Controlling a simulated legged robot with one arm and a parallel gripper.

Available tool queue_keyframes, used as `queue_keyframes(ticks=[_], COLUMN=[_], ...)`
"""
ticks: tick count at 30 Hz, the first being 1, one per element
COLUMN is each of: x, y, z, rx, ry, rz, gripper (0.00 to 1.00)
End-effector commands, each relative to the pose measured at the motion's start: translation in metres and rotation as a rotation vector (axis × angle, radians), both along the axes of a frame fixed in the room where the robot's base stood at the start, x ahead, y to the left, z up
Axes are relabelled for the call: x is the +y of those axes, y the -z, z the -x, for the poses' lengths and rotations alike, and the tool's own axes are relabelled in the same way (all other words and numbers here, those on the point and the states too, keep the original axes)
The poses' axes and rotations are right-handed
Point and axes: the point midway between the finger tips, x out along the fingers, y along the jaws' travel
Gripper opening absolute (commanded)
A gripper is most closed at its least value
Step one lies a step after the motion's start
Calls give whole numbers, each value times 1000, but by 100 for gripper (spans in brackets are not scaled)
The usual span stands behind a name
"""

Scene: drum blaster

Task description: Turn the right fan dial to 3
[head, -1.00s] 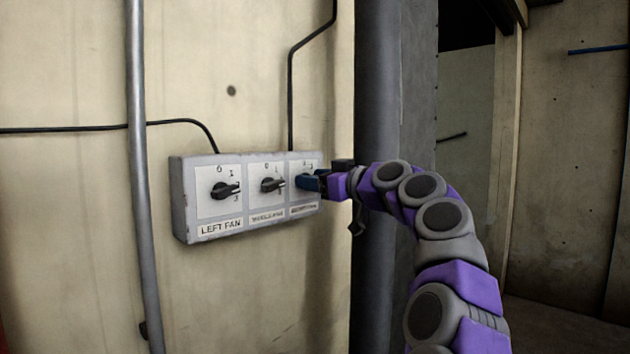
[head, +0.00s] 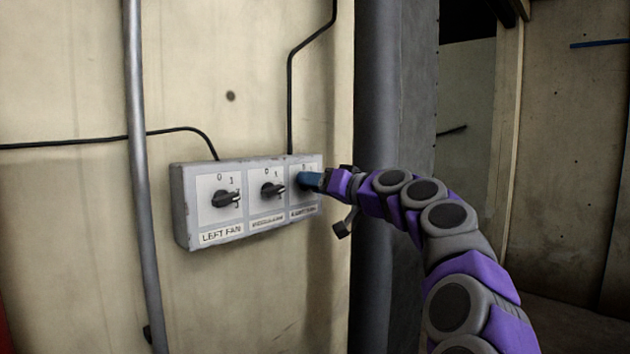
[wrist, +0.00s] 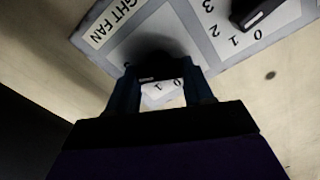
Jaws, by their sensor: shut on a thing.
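A grey control box (head: 182,205) on the wall carries three dials in a row. The left fan dial (head: 226,198) and the middle dial (head: 272,189) are black knobs on white plates. My gripper (head: 312,180) is at the rightmost dial and covers it in the head view. In the wrist view my gripper (wrist: 158,88) has its blue fingers on both sides of the black right fan dial (wrist: 155,70), shut on it. The plate with the partly cut label "RIGHT FAN" (wrist: 112,22) shows there.
A grey vertical pipe (head: 140,180) runs left of the box. A thick dark column (head: 376,260) stands right of it, beside my arm. Black cables (head: 290,90) run on the wall. The wall below the box is clear.

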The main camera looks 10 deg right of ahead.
Motion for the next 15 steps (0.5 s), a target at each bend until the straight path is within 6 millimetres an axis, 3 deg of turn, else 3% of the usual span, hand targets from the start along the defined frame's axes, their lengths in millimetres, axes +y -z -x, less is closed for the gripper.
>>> queue_keyframes(ticks=[15], x=[-1], y=[3], z=[-1], rx=[41], ry=[0], rz=[-47], gripper=[21])
